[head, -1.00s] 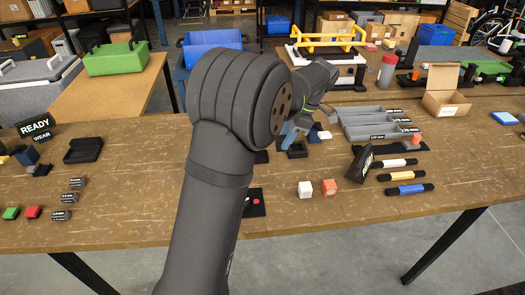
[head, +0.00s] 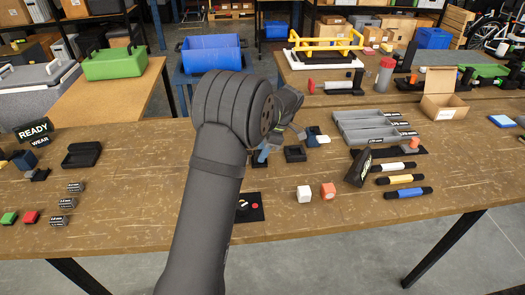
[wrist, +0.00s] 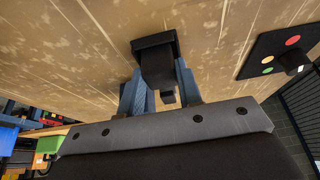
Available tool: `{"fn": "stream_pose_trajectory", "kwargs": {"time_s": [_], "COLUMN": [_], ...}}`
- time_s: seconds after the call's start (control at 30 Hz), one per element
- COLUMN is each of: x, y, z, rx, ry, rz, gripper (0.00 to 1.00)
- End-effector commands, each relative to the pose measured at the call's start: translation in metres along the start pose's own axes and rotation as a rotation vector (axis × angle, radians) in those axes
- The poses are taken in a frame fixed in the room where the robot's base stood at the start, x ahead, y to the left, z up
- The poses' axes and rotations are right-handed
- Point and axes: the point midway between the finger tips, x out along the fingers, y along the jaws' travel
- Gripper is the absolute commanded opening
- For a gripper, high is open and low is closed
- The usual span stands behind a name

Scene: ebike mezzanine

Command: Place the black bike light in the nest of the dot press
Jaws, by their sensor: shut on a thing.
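My gripper (wrist: 158,92) is shut on the black bike light (wrist: 156,57), which sits between its two blue fingers in the wrist view. In the head view my gripper (head: 263,155) is partly hidden behind my own arm, and the light cannot be made out there. A small black square holder (head: 295,154) with a raised rim stands on the table just right of my gripper.
A black plate with coloured dots (head: 249,207) lies nearer the front edge; it also shows in the wrist view (wrist: 268,49). Grey trays (head: 370,127) are behind.

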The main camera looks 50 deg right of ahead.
Motion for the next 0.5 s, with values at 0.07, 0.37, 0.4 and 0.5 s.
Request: {"fn": "stream_pose_trajectory", "kwargs": {"time_s": [0.07, 0.37, 0.4, 0.5], "x": [-0.0003, 0.0023, 0.0023, 0.0023], "y": [0.0000, -0.0001, -0.0001, -0.0001], "z": [0.0000, 0.0011, 0.0011, 0.0011], "rx": [0.000, 0.000, 0.000, 0.000], "ry": [0.000, 0.000, 0.000, 0.000], "rz": [0.000, 0.000, 0.000, 0.000], "gripper": [0.05, 0.54, 0.54, 0.54]}}
